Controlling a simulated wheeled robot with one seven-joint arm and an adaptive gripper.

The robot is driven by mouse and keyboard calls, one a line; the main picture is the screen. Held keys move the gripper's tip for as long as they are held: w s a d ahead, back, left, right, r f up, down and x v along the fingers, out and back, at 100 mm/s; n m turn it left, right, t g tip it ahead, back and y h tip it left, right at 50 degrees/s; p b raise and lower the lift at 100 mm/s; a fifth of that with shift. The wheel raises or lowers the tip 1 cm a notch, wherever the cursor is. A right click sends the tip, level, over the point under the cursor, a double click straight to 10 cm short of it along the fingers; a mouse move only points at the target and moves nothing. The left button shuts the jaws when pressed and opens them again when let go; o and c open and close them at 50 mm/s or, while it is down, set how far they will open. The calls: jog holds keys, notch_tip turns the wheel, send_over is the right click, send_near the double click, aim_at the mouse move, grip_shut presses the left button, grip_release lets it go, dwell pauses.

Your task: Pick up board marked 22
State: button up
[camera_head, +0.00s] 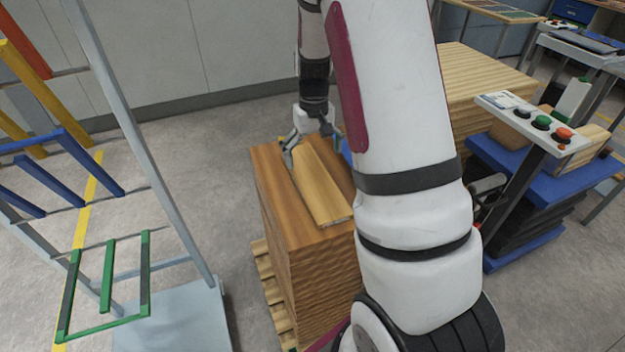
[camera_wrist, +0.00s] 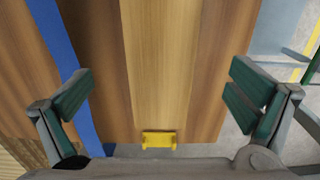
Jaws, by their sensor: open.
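A pale board (camera_head: 322,188) lies flat on top of a stack of darker brown wood (camera_head: 275,200). In the wrist view the pale board (camera_wrist: 160,65) runs down the middle, with a yellow tab (camera_wrist: 158,139) at its lower end. No number is legible on it.
The stack stands on a wooden pallet (camera_head: 268,285). A rack with coloured frames (camera_head: 105,285) stands at the left. A light wood stack (camera_head: 470,85) stands behind. Grey floor is clear between rack and stack.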

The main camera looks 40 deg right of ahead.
aim_at(313, 178)
jog(key=shift+w+f+p, duration=0.1)
jog(key=shift+f+p, duration=0.2)
jog(key=shift+f, duration=3.2)
jog(key=c, duration=1.5)
jog(key=shift+o, duration=0.2)
jog(key=shift+r, duration=0.1)
